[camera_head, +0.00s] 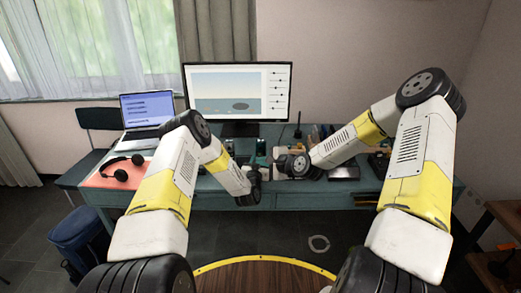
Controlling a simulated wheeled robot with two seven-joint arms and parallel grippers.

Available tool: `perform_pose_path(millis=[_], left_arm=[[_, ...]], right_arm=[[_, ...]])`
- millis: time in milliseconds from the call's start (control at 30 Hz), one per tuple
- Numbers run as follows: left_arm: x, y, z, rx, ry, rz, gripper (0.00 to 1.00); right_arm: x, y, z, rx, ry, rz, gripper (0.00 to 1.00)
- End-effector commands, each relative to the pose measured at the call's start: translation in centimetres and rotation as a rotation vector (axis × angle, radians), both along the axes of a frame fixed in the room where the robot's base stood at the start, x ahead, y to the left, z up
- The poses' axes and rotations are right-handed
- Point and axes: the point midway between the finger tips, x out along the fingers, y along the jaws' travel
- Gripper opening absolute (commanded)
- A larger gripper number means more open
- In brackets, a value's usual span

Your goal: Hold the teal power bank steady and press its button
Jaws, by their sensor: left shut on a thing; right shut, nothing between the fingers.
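The teal power bank (261,147) appears as a small upright shape near the middle of the desk, in front of the monitor. My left gripper (261,161) is at its lower end and shut on it; the fingers are tiny and partly hidden by my wrist. My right gripper (277,154) is shut and empty, just to the right of the power bank. I cannot tell whether it touches the power bank. The button is too small to make out.
Several small items crowd the right, with a dark box (344,173) near the front edge.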

Motion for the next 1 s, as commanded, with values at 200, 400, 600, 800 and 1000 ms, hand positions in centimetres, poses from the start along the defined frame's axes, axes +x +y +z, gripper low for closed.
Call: perform_pose_path(millis=[200, 400, 600, 800, 1000], left_arm=[[0.0, 0.0, 0.1, 0.0, -0.001, 0.0, 0.48], [0.0, 0.0, 0.0, 0.0, -0.001, 0.0, 0.66], [-0.1, 0.0, 0.0, 0.0, 0.0, 0.0, 0.66], [-2.1, 0.4, 0.0, 0.0, 0.002, -0.001, 0.66], [-6.3, 1.2, 0.0, 0.001, 0.004, -0.001, 0.66]], right_arm=[[0.0, 0.0, 0.0, 0.0, 0.0, 0.0, 0.0], [0.0, 0.0, 0.0, 0.0, 0.0, 0.0, 0.0], [0.0, 0.0, 0.0, 0.0, 0.0, 0.0, 0.0], [0.0, 0.0, 0.0, 0.0, 0.0, 0.0, 0.0], [0.0, 0.0, 0.0, 0.0, 0.0, 0.0, 0.0]])
